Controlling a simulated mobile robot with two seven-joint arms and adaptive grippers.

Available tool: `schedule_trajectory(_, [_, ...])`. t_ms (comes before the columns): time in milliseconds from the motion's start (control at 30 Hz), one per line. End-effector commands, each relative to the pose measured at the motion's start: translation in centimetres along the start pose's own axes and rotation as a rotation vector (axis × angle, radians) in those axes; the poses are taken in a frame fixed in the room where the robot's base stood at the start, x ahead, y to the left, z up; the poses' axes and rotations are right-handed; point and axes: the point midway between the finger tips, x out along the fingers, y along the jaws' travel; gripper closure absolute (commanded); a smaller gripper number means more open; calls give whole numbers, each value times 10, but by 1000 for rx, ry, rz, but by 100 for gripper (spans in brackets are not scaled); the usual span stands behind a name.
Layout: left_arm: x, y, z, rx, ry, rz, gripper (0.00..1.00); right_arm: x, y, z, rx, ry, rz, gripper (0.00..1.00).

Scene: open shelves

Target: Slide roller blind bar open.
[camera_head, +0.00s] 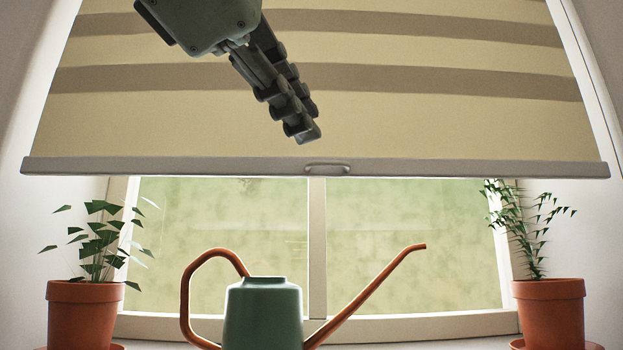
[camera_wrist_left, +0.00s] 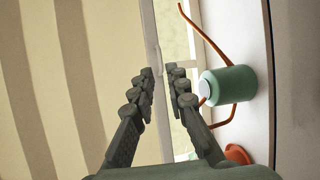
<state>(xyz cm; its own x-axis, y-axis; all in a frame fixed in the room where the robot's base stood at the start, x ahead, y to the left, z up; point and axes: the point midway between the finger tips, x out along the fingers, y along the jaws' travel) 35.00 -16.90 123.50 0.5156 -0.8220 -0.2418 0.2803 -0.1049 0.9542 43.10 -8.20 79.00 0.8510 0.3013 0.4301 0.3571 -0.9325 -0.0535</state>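The roller blind bar (camera_head: 180,167) is a grey strip along the bottom edge of a beige blind (camera_head: 400,130) with brown stripes. A small handle (camera_head: 328,169) sits at the middle of the bar. The blind covers the upper window, and the lower panes show below it. My left gripper (camera_head: 308,126) is in front of the blind, just above and slightly left of the handle, apart from it in the picture. In the left wrist view my left gripper (camera_wrist_left: 164,73) has a clear gap between its fingers and holds nothing. The bar (camera_wrist_left: 149,35) runs upward beyond its fingertips there. My right gripper is not in view.
A green watering can (camera_head: 264,312) with an orange handle and spout stands below the bar, also visible in the left wrist view (camera_wrist_left: 232,84). Potted plants stand at left (camera_head: 85,312) and right (camera_head: 548,312). Space directly in front of the bar looks clear.

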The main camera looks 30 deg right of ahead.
Motion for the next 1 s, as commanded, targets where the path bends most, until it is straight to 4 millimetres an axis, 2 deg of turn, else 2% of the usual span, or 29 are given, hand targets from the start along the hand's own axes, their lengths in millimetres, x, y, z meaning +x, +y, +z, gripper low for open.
schedule_trajectory(133, [9, -2, 0, 60, 54, 15, 85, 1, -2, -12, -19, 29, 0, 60])
schedule_trajectory(400, [51, -1, -2, 53, 50, 12, 85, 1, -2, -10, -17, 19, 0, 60])
schedule_trajectory(600, [74, 0, -4, 52, 50, 14, 85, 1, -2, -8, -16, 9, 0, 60])
schedule_trajectory(967, [80, 0, -4, 52, 49, 16, 85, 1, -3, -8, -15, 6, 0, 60])
schedule_trajectory(1000, [80, 0, -4, 52, 49, 16, 90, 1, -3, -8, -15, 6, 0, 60])
